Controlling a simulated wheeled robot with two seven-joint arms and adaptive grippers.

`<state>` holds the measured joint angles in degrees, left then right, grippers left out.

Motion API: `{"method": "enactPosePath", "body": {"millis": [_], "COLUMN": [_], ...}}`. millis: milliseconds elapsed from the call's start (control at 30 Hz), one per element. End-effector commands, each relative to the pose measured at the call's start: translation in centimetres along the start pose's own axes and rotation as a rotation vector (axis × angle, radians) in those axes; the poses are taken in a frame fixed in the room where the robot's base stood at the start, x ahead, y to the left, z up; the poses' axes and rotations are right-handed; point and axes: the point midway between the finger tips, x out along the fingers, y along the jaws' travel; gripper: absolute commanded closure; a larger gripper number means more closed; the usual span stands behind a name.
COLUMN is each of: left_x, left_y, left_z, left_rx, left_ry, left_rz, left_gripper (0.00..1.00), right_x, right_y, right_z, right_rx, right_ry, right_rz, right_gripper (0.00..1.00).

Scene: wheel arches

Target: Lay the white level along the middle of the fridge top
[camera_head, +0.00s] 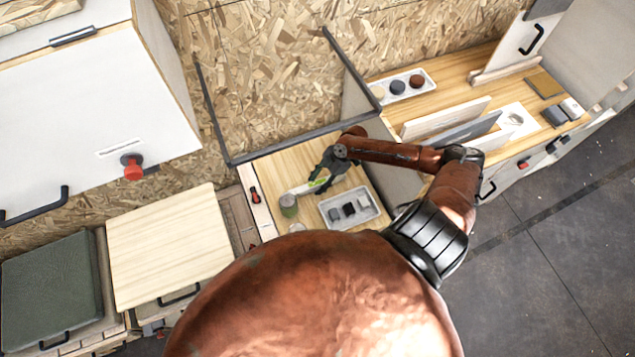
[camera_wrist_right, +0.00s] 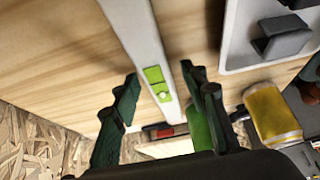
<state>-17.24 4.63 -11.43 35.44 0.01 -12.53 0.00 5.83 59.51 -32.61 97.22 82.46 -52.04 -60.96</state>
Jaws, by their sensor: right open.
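The white level (camera_head: 303,188), with a green vial, lies on the wooden worktop (camera_head: 275,172) beneath my right gripper (camera_head: 327,172). In the right wrist view the level (camera_wrist_right: 143,40) runs between the two open fingers of my right gripper (camera_wrist_right: 160,80). There are gaps at both sides and nothing is held. A light wooden top (camera_head: 165,240) with a dark handle below it stands left of the worktop and is bare; I cannot tell for sure that this is the fridge. My left gripper is not in view.
A white tray (camera_head: 331,220) with small blocks and a green-grey jar (camera_head: 288,200) stand close to the level. A yellow can (camera_wrist_right: 272,113) shows in the right wrist view. A dark rail (camera_head: 285,143) edges the worktop. A white cabinet (camera_head: 90,100) overhangs at upper left.

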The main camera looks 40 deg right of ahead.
Motion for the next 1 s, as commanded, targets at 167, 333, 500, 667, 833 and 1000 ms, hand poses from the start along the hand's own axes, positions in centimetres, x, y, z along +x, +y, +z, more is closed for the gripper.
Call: {"method": "enactPosePath", "body": {"millis": [167, 333, 500, 667, 833, 1000], "left_x": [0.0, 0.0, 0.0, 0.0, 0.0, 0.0], "left_y": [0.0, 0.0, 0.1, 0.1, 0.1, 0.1], "left_z": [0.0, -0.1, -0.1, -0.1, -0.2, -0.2], "left_rx": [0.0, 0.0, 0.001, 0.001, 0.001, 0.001], "left_ry": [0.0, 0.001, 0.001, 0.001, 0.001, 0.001], "left_rz": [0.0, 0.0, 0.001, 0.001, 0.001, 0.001], "left_gripper": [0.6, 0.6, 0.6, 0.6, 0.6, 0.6], "right_x": [-1.8, -5.3, -8.7, -10.9, -11.9, -12.0], "right_y": [0.0, 0.0, 0.0, 0.0, 0.0, 0.0], "right_z": [0.1, 0.1, 0.2, 0.1, 0.0, 0.0], "right_rx": [0.0, -0.002, -0.001, 0.0, 0.0, 0.0], "right_ry": [-0.002, -0.004, -0.003, -0.001, 0.0, 0.001], "right_rz": [0.001, 0.002, 0.001, 0.0, 0.0, 0.0], "right_gripper": [0.6, 0.6, 0.6, 0.6, 0.6, 0.6]}}
